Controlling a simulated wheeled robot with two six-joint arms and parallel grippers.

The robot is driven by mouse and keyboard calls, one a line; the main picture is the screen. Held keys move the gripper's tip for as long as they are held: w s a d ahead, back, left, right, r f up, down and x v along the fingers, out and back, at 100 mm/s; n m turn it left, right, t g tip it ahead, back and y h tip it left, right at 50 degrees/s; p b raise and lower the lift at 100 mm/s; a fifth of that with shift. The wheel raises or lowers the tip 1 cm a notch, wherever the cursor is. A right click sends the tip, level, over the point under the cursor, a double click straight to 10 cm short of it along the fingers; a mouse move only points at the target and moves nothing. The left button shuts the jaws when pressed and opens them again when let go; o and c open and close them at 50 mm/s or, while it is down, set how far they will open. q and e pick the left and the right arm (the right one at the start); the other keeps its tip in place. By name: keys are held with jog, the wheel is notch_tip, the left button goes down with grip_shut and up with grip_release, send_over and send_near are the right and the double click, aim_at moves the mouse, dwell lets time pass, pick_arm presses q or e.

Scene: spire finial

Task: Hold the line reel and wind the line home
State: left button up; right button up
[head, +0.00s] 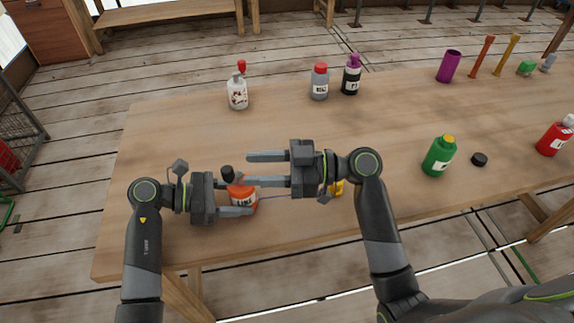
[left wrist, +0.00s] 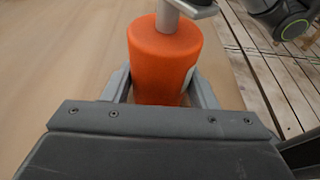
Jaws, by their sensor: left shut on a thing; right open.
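The line reel (head: 243,191) is an orange cylinder with a white label, on the table near its front left. My left gripper (head: 246,199) is shut on it. In the left wrist view the orange reel (left wrist: 163,62) sits between the two fingers, with a grey shaft (left wrist: 168,18) rising from its top. A dark crank knob (head: 227,173) stands above the reel. A thin purplish line (head: 275,196) runs right from the reel toward a yellow thing (head: 338,187), partly hidden behind my right arm. My right gripper (head: 248,169) is open, its fingers pointing left, just above and right of the reel.
On the wooden table (head: 170,130) stand a white bottle (head: 237,93), a grey bottle (head: 319,82), a black bottle (head: 351,76) and a green bottle (head: 439,157). A black cap (head: 479,159) and a red bottle (head: 555,137) are at right.

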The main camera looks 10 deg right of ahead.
jog(key=shift+s+d, duration=0.2)
jog(key=shift+d, duration=0.7)
jog(key=shift+s+d, duration=0.15)
jog(key=shift+d, duration=0.8)
jog(key=shift+s+d, duration=0.2)
jog(key=shift+d, duration=0.7)
jog(key=m+g, duration=0.9)
jog(key=m, duration=2.1)
send_near(227, 168)
jog(key=shift+h, duration=0.3)
jog(key=x, duration=1)
jog(key=shift+f, duration=0.2)
jog(key=shift+c, duration=0.5)
